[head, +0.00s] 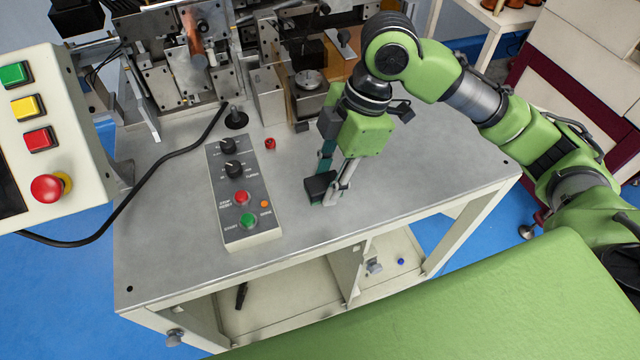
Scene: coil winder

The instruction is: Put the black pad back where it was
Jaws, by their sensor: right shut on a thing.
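A small black pad (319,187) is at the fingertips of my right gripper (330,193), just right of the grey control box. My right gripper points down and is shut on the pad. The pad is at or just above the metal table top (400,195); I cannot tell whether it touches. The fingers cover its right part. My left gripper is not in view.
The control box (241,190) with knobs and buttons lies left of the pad. The winder machine (185,75) stands behind. A red cap (269,144) sits near the box. A button panel (45,130) stands at the left. The table's front right is clear.

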